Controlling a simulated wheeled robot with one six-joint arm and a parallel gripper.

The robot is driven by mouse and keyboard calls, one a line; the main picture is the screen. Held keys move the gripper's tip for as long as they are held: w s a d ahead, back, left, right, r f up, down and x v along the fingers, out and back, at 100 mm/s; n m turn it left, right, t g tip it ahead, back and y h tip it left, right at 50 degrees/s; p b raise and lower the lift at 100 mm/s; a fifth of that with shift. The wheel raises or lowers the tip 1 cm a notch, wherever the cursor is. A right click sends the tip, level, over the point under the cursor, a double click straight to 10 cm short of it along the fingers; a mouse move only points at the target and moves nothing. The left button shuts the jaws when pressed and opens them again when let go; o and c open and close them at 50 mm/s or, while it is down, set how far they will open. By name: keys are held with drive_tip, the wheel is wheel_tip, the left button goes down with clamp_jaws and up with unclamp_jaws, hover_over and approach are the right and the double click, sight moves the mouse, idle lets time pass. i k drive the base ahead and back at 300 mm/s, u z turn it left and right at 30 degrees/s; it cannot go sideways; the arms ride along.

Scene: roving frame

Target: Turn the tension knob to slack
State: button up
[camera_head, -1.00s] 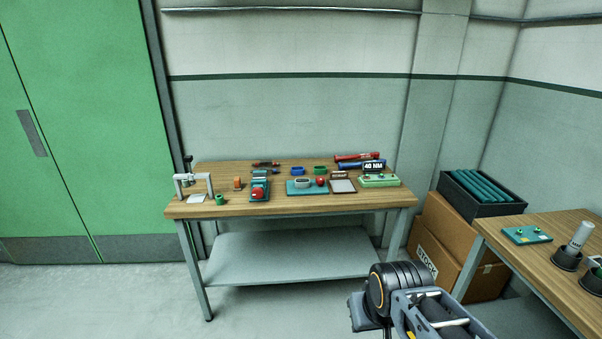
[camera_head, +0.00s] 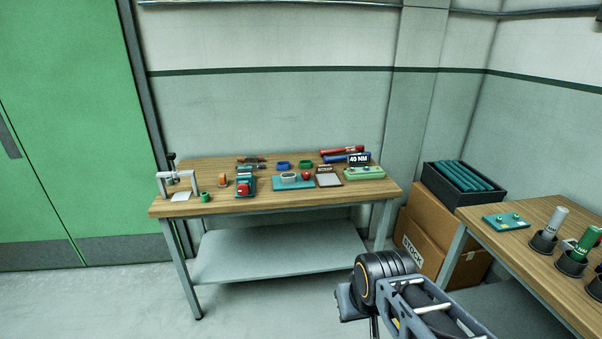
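No part is readable as the tension knob from here. Small knobs show on a teal plate (camera_head: 507,222) on the right table and on a light green box (camera_head: 363,174) at the right end of the back bench. A teal plate (camera_head: 281,185) in the middle of that bench bears a grey part and a red round knob (camera_head: 306,175). Their markings are too small to read. My arm's dark joint and grey link show at the lower right, in front of the bench and apart from it. My gripper is not visible.
Boxes (camera_head: 425,235) and a dark crate (camera_head: 462,186) stand between the tables. Floor is clear before the bench.

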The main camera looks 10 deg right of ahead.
sight(306, 174)
drive_tip(key=u, duration=0.65)
drive_tip(key=i, duration=1)
drive_tip(key=u, duration=0.5)
drive_tip(key=i, duration=0.9)
drive_tip(key=z, duration=0.9)
drive_tip(key=i, duration=0.65)
drive_tip(key=z, duration=0.6)
